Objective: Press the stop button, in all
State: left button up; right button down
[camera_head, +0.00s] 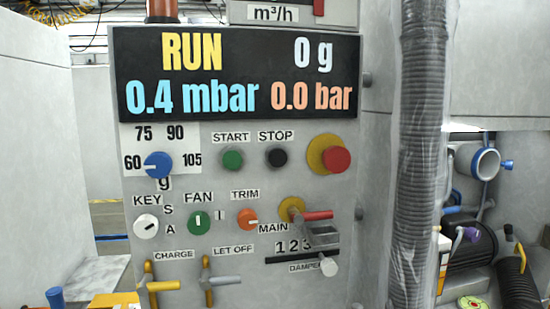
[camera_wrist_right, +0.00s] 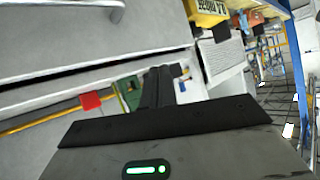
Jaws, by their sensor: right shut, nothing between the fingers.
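The black stop button (camera_head: 277,157) sits on the grey control panel (camera_head: 330,190) under the STOP label, in the head view. The green start button (camera_head: 232,159) is to its left, and a large red mushroom button (camera_head: 336,159) on a yellow base is to its right. The display (camera_head: 240,75) reads RUN, 0 g, 0.4 mbar and 0.0 bar. My right gripper (camera_wrist_right: 158,86) shows in the right wrist view, its dark fingers together and empty. Neither gripper shows in the head view, and the stop button is not recognisable in the wrist view.
Yellow charge and let-off handles (camera_head: 160,285) project low. A ribbed grey hose (camera_head: 420,130) hangs right of the panel.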

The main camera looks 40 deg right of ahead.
aim_at(277, 158)
jog(key=w+d+r+m+t+h+p, duration=0.1)
jog(key=w+d+r+t, duration=0.25)
jog(key=r, duration=0.35)
jog(key=w+d+r+m+t+p, duration=0.1)
jog(key=w+d+r+t, duration=0.1)
jog(key=w+r, duration=0.4)
pick_arm(q)
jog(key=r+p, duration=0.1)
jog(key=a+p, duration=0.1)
jog(key=p, duration=0.1)
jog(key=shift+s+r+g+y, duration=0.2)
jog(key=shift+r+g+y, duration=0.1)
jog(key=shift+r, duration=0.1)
pick_arm(e)
jog(key=s+d+r+m+t+h, duration=0.1)
jog(key=d+r+m+t+h, duration=0.3)
jog(key=r, duration=1.1)
jog(key=s+d+r+m+t+h, duration=0.1)
jog(key=d+r+m+t+h, duration=0.3)
jog(key=r, duration=1.1)
jog(key=d+m+h, duration=0.3)
jog(key=d+h, duration=0.2)
jog(key=d, duration=0.1)
jog(key=shift+d+r+m, duration=0.25)
jog(key=shift+r+m, duration=0.1)
jog(key=shift+m, duration=0.05)
